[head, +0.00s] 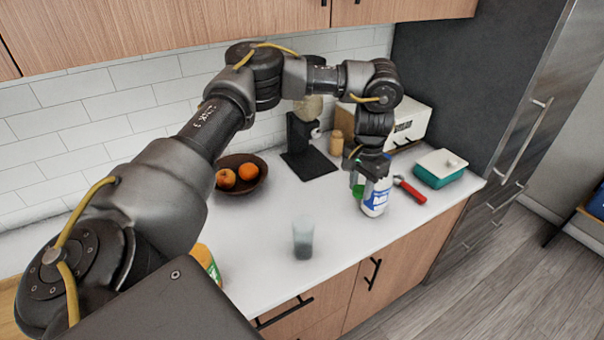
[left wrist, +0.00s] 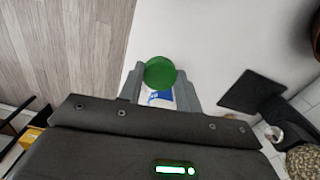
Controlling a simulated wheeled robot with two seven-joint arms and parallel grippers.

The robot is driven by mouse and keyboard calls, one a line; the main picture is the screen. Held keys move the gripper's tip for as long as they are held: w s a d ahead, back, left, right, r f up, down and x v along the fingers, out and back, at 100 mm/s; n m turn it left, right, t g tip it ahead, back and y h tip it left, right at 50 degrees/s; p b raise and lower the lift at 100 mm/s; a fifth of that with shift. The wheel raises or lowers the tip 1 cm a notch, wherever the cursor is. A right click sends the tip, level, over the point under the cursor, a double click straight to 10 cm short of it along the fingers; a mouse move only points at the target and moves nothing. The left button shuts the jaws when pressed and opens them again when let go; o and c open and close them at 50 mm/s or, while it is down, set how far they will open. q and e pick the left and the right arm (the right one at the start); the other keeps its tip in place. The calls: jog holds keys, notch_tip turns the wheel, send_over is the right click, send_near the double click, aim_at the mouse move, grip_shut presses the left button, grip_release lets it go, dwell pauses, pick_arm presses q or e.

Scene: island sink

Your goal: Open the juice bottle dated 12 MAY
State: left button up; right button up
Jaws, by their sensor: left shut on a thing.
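A white bottle with a blue label (head: 375,204) is at the right part of the white counter, under my left gripper (head: 371,178). The bottle's top is partly hidden in the head view, and no date is readable. My right gripper is out of view.
A clear glass (head: 303,240) stands near the counter's front edge. A red-handled tool (head: 410,190) and a teal dish with a white lid (head: 440,168) lie right of the bottle. A dark fruit bowl (head: 258,180) and black stand (head: 309,162) are behind. An orange-green item (head: 206,260) is partly hidden.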

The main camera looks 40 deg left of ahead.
pick_arm(q)
jog(key=s+a+f, duration=0.1)
jog(key=a+f, duration=0.6)
send_over(332, 226)
jog(key=shift+m, duration=0.4)
notch_tip(332, 226, down, 5)
jog(key=shift+f, duration=0.1)
jog(key=shift+f+b, duration=0.3)
jog(key=shift+f, duration=2.2)
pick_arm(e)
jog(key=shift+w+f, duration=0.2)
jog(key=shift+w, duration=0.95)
pick_arm(q)
jog(key=o, duration=1.1)
jog(key=shift+f, duration=0.1)
